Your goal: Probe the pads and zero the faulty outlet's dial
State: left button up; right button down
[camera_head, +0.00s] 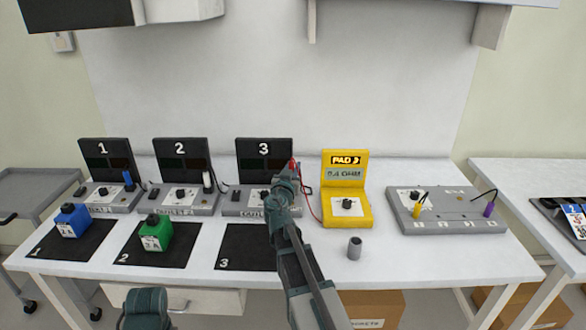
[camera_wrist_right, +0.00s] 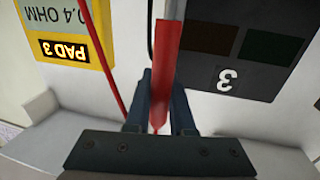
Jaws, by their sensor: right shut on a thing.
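My right gripper (camera_head: 289,178) is shut on a red probe (camera_wrist_right: 174,60) at the grey outlet unit 3 (camera_head: 233,208). A red lead runs from there to the yellow meter (camera_head: 358,220). The meter's screen (camera_head: 345,160) reads PAD 3, with 0.4 OHM below. Whether the probe tip touches a pad is hidden. Outlet unit 1 (camera_head: 122,206) and outlet unit 2 (camera_head: 203,204) stand to the left, each with a black dial. My arm partly covers unit 3 and its label. My left gripper is out of view; a teal part of my arm shows at the bottom left.
A blue block (camera_head: 72,220) and a green block (camera_head: 155,233) sit on black mats 1 and 2. Mat 3 (camera_head: 240,258) is empty. A grey box (camera_head: 470,222) with yellow and purple plugs lies at right.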

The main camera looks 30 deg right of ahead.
notch_tip(320, 180, up, 4)
jog(key=p, duration=0.3)
dwell(2.0)
